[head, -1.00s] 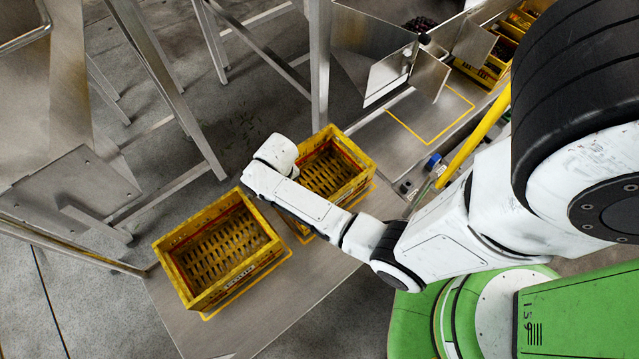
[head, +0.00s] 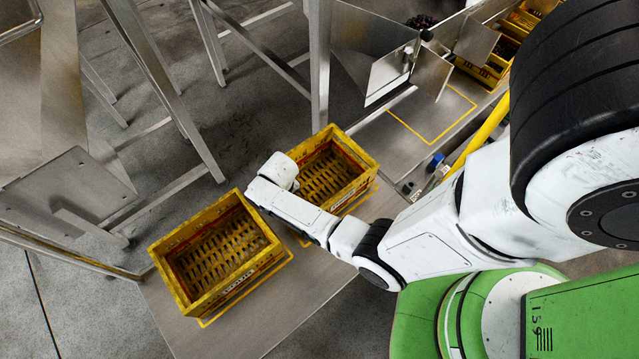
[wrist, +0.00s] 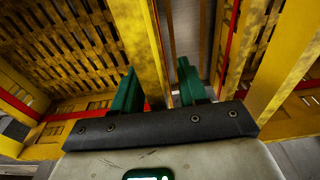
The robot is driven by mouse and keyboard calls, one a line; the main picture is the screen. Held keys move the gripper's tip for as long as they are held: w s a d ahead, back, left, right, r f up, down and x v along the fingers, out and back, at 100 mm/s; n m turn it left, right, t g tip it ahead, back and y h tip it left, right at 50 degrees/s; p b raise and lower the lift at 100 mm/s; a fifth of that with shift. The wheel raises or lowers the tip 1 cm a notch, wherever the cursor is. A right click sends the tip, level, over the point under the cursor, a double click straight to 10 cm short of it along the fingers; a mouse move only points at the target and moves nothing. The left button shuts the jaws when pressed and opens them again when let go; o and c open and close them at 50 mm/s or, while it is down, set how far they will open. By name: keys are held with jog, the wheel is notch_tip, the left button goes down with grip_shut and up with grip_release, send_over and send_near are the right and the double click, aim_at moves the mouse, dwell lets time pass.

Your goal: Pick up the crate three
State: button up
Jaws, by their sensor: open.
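Two empty yellow slatted crates stand on a steel bench: a left crate (head: 222,290) and a right crate (head: 362,187). I cannot tell by a label which is crate three. My wrist hangs over the near left corner of the right crate, by the gap between the crates; it hides my jaws in the head view. In the wrist view my gripper (wrist: 158,82) is open, with two green fingers. A yellow crate wall (wrist: 136,40) runs between the fingers, the left one on the slatted inside, the right one over the gap. Contact cannot be told.
The steel bench (head: 272,325) has yellow outlines marked around the crates. An empty outlined spot (head: 432,118) lies farther right, beside a steel chute (head: 405,75). More yellow crates with dark fruit (head: 490,70) stand at the top right. Steel frame legs (head: 320,65) rise behind the bench.

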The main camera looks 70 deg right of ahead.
jog(key=shift+c, duration=0.3)
grip_shut()
jog(key=shift+r, duration=0.15)
dwell(0.3)
